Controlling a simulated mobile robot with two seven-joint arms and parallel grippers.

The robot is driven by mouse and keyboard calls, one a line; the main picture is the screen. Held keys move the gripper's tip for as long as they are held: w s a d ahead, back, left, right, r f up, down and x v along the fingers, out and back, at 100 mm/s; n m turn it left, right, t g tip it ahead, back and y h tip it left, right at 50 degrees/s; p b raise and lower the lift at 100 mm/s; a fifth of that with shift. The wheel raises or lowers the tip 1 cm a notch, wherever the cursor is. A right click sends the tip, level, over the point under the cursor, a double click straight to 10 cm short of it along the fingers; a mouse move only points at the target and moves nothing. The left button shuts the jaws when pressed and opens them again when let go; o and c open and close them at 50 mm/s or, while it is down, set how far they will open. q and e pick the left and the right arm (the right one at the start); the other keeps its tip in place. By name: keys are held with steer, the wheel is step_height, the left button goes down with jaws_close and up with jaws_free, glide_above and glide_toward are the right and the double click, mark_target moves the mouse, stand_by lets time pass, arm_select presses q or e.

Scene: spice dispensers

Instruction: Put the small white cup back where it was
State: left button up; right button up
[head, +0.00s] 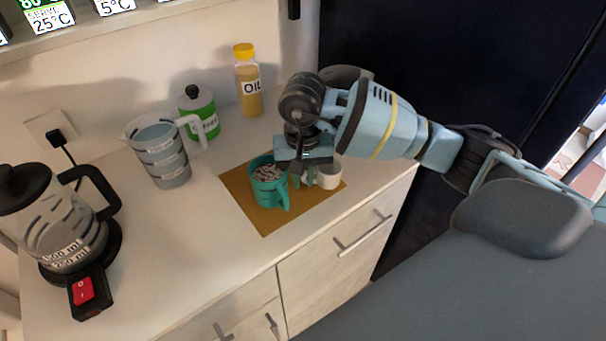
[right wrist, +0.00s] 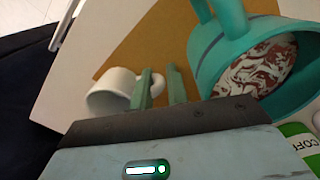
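The small white cup (head: 329,176) stands upright at the right end of the brown mat (head: 262,222). In the right wrist view the cup (right wrist: 108,93) shows with its handle toward my fingers. My right gripper (head: 308,178) points down between the white cup and a teal mug (head: 268,188). In the right wrist view its two fingers (right wrist: 161,88) are apart, with a narrow gap. One finger overlaps the cup's handle, and part of the handle shows in the gap. I see no firm grip on it. My left gripper is not in view.
The teal mug with brown-and-white contents stands close beside my right gripper. A measuring jug (head: 160,152), a green-labelled canister (head: 199,112), an oil bottle (head: 247,82) and a kettle (head: 62,235) stand further left and back. The counter's front edge is close to the mat.

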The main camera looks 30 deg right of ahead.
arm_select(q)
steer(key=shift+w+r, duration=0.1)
arm_select(e)
steer(key=shift+r, duration=0.2)
steer(key=shift+r, duration=0.25)
step_height(320, 180, up, 10)
steer(key=shift+r, duration=0.1)
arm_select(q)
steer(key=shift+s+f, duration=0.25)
arm_select(e)
steer(key=shift+r, duration=0.7)
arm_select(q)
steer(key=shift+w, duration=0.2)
